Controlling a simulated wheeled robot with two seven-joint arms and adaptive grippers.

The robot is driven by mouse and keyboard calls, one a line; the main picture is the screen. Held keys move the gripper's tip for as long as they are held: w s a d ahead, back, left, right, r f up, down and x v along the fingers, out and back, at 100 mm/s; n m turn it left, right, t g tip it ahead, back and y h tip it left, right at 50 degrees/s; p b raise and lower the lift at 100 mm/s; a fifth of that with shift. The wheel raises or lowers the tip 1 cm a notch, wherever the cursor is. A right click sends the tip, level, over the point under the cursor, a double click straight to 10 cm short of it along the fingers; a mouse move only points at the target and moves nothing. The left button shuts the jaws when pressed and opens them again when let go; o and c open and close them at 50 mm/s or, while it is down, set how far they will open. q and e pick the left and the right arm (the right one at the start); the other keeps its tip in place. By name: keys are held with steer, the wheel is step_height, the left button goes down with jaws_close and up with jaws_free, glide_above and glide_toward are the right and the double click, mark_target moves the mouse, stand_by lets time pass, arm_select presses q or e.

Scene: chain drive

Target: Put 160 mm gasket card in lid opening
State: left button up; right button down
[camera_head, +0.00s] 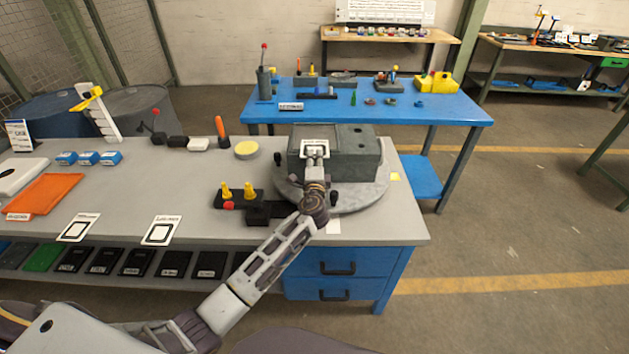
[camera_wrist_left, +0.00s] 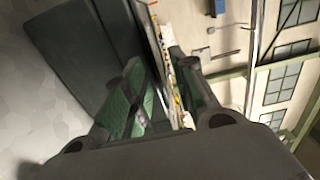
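The grey-green housing box (camera_head: 354,166) stands on a round grey plate on the near bench. A paler rectangle on its top (camera_head: 318,131) may be the lid opening; I cannot make out its edge. My left gripper (camera_head: 315,150) is over the front left of the box. A small white frame-like shape shows around it, and I cannot tell whether it is a card. In the left wrist view the two fingers (camera_wrist_left: 152,75) stand partly apart beside the dark box (camera_wrist_left: 85,55). A thin pale edge runs between them; whether they grip it is unclear. My right gripper is out of view.
Two white cards with black squares (camera_head: 78,227) (camera_head: 161,230) lie at the bench's front edge. A black block with yellow pegs (camera_head: 240,196) is left of the plate. An orange sheet (camera_head: 45,193) and blue boxes (camera_head: 88,158) lie further left. A blue table (camera_head: 440,107) stands behind.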

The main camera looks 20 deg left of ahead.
arm_select(q)
steer(key=b+v, duration=0.1)
steer(key=v, duration=1)
steer(key=shift+s, duration=0.2)
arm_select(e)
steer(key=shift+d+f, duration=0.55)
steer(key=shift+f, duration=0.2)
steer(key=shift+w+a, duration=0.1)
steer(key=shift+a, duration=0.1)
